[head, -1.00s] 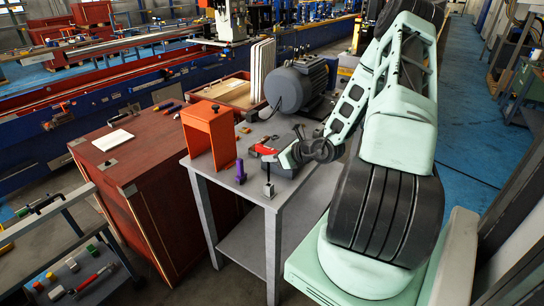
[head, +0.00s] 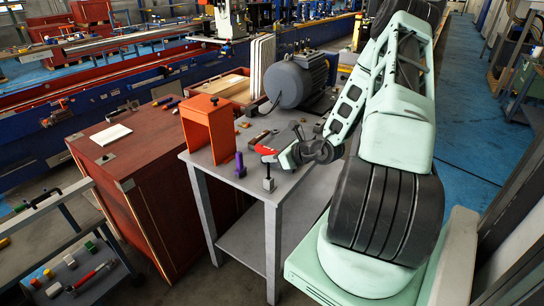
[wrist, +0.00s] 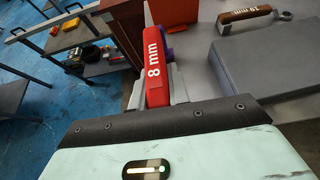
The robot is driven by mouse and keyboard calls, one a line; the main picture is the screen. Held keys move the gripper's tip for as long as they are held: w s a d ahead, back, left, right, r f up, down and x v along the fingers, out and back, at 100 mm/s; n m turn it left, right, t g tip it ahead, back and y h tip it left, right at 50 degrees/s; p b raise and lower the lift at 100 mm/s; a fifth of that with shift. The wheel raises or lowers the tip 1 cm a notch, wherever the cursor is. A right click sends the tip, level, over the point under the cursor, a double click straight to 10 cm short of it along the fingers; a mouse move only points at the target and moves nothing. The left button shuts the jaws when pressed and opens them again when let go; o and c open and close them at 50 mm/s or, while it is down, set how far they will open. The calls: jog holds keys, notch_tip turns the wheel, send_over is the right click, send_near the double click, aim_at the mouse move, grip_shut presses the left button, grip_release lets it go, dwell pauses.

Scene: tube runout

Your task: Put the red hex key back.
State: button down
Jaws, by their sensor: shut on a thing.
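The red hex key (wrist: 155,62), its handle marked "8 mm", is between the fingers of my gripper (wrist: 158,88) in the wrist view. Its far end is hidden there. In the head view my gripper (head: 283,156) is shut on the key, whose red part (head: 264,150) shows at the fingertips above the front of the grey table (head: 228,178). I cannot tell whether the key touches the post.
A purple bolt-like piece (head: 240,165) stands left of the post. An orange stand (head: 208,128) is behind it, and a grey motor (head: 297,80) at the back. A brown-handled 19 mm tool (wrist: 245,14) lies beside a grey block (wrist: 252,55). A red cabinet (head: 125,165) adjoins the table.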

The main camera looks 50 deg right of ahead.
jog(key=shift+f+b, duration=1)
jog(key=shift+f, duration=0.3)
jog(key=shift+c, duration=2.3)
grip_release()
jog(key=p+v, duration=0.3)
jog(key=v, duration=0.7)
jog(key=shift+p, duration=0.4)
